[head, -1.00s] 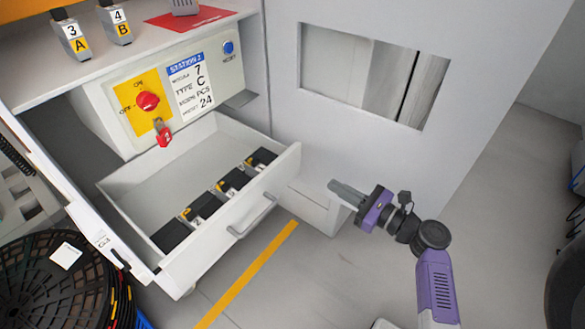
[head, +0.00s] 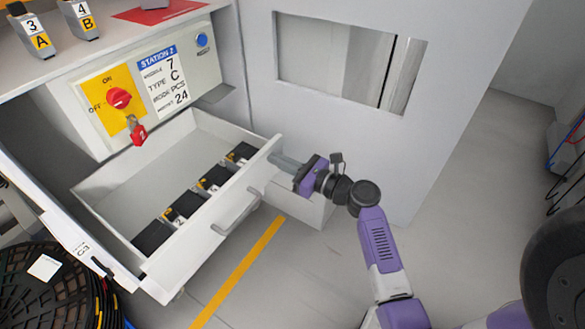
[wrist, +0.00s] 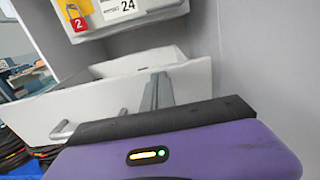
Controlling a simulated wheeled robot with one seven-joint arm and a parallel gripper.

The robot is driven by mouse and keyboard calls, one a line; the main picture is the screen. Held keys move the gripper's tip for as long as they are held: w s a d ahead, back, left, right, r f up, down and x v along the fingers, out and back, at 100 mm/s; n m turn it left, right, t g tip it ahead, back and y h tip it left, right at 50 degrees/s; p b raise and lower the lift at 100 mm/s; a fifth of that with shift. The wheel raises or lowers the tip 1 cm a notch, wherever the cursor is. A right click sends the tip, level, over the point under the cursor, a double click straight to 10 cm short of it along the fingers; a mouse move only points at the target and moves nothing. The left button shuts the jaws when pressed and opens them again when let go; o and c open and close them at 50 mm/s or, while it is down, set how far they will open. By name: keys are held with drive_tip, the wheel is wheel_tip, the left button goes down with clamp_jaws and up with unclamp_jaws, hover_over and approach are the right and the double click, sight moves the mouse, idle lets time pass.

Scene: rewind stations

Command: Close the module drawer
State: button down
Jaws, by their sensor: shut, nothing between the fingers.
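The module drawer (head: 205,233) is white and stands pulled out below the station panel, with several dark modules (head: 213,177) lying in it. Its front has a bar handle (head: 237,212). My gripper (head: 273,159) is shut and empty, its fingertips at the right end of the drawer front, right of the handle. In the wrist view the fingers (wrist: 157,92) stand in front of the drawer front (wrist: 95,107). I cannot tell if they touch it.
The panel carries a red switch (head: 119,98), a red padlock (head: 138,133) and a blue button (head: 202,40). A black reel (head: 50,295) stands left of the drawer. A grey wall with a window is behind my gripper. The floor by the yellow line (head: 240,270) is clear.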

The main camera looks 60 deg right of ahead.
drive_tip(key=shift+w, duration=0.55)
drive_tip(key=shift+w, duration=0.15)
drive_tip(key=shift+w, duration=0.25)
drive_tip(key=w+b, duration=0.7)
drive_tip(key=w, duration=2.2)
drive_tip(key=shift+w+r+b, duration=0.2)
drive_tip(key=shift+b, duration=0.2)
drive_tip(key=shift+a, duration=0.15)
